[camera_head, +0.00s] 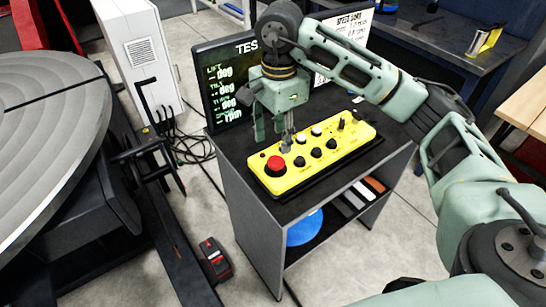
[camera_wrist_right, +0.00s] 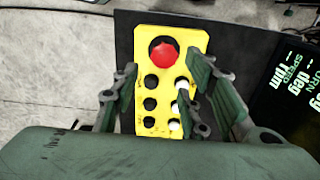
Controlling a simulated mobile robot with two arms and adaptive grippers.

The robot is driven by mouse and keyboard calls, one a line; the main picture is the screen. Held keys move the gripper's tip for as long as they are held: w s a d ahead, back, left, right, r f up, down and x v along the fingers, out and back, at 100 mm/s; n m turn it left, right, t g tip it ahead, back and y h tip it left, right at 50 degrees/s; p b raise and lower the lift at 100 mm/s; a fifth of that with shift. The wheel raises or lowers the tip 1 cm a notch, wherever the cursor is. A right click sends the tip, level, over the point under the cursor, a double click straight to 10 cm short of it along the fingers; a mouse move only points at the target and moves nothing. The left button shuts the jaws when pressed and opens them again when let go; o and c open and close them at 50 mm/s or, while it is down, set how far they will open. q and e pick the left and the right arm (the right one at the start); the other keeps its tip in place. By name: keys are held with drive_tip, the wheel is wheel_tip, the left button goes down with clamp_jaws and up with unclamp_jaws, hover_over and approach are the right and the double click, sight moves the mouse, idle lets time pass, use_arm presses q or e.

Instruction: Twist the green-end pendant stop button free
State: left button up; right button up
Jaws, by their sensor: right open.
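A yellow pendant (camera_head: 325,160) lies on top of a dark cabinet. Its red mushroom stop button (camera_head: 276,166) sits at its left end in the head view. No green end shows on it. In the wrist view the red button (camera_wrist_right: 163,51) is at the top of the yellow pendant (camera_wrist_right: 145,122), ahead of the fingers. My right gripper (camera_head: 275,138) is open and empty, pointing down above the pendant beside the red button. In the wrist view its two fingers (camera_wrist_right: 162,88) stand apart on either side of the pendant. My left gripper is not in view.
Several black and white buttons (camera_head: 316,152) line the pendant. A screen (camera_head: 232,88) stands behind on the cabinet (camera_head: 238,190). A large grey round table (camera_head: 45,120) and a white cabinet (camera_head: 140,55) are at left. A red-black pedal (camera_head: 214,260) lies on the floor.

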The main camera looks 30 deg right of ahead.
sight(278, 162)
drive_tip(key=shift+f+n, duration=0.2)
drive_tip(key=shift+n, duration=0.1)
drive_tip(key=shift+f, duration=0.35)
wheel_tip(278, 162, down, 7)
drive_tip(key=shift+d+f+p, duration=0.1)
drive_tip(key=shift+p, duration=0.85)
drive_tip(key=shift+c, duration=0.2)
